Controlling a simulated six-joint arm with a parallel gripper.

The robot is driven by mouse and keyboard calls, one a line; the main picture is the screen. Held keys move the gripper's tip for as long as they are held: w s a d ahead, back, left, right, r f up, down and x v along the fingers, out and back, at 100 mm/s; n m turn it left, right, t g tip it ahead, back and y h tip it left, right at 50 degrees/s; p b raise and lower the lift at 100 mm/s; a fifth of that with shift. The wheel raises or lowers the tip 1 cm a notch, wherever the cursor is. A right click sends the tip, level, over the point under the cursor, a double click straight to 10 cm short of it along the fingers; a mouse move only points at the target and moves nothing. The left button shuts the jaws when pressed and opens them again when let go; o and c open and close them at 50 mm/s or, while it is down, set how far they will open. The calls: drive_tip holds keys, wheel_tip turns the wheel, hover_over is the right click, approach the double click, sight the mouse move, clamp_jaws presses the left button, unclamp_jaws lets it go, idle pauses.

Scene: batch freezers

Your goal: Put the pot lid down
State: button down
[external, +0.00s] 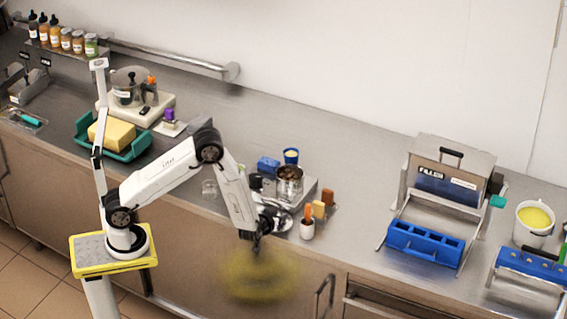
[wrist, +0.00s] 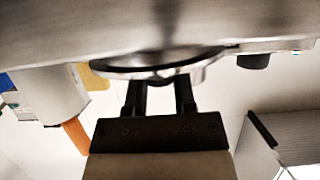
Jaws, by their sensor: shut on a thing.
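My gripper (external: 257,246) points down in the external view, in front of the counter's front edge. Its dark fingers (wrist: 160,92) show in the wrist view, shut on a rounded metal part at the rim of a broad grey metal surface, which I take to be the pot lid (wrist: 165,30). In the external view a round, blurred yellowish shape (external: 262,276) hangs just below the gripper, against the cabinet fronts. It seems to be the held lid, but the blur hides its detail and its colour differs from the wrist view. The lid's far side is hidden.
A machine with a blue tray (external: 425,243) stands right. Bare steel counter (external: 362,190) lies between.

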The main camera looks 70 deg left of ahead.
drive_tip(key=shift+f, duration=0.1)
drive_tip(key=shift+c, duration=2.2)
unclamp_jaws()
drive_tip(key=shift+r, duration=0.2)
drive_tip(key=v, duration=1.2)
drive_tip(key=shift+w, duration=0.15)
